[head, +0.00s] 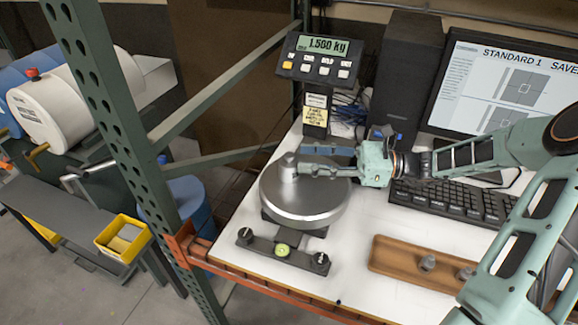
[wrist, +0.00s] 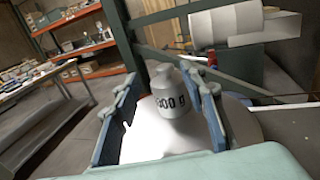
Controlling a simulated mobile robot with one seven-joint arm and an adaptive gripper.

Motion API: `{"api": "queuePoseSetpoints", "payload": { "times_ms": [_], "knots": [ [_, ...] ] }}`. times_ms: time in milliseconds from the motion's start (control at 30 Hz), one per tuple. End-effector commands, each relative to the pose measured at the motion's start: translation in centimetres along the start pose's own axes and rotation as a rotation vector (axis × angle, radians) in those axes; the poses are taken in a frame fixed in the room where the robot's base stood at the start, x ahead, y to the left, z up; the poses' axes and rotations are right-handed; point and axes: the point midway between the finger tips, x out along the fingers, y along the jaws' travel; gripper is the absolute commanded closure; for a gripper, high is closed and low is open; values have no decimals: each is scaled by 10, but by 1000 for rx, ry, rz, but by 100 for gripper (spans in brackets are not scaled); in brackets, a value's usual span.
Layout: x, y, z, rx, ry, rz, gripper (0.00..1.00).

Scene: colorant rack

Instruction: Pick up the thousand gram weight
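A silvery cylindrical weight with a knob on top (head: 288,170) stands upright on the round metal scale pan (head: 310,205). In the wrist view the weight (wrist: 171,98) shows a label ending in "00 g"; its first digits are partly cut off or unclear. My gripper (head: 304,160) reaches in from the right, low over the pan. In the wrist view its two fingers (wrist: 160,85) are apart, with the weight between them toward the tips. A gap shows on the left side; the right finger looks close, and I cannot tell whether it touches.
The scale display (head: 324,46) reads 1.500 kg. A wooden holder (head: 395,258) with small weights (head: 428,263) lies at the front right. A green rack post (head: 120,130) rises at left.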

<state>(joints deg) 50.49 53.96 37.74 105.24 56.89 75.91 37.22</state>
Motion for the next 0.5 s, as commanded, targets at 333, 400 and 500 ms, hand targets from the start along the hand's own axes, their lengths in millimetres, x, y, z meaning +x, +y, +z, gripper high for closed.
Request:
{"api": "queuePoseSetpoints", "payload": {
  "times_ms": [333,400,500],
  "knots": [
    [43,-6,-2,2,0,2,61],
    [50,-6,-2,1,1,1,61],
    [54,-6,-3,0,2,1,61]
  ]
}}
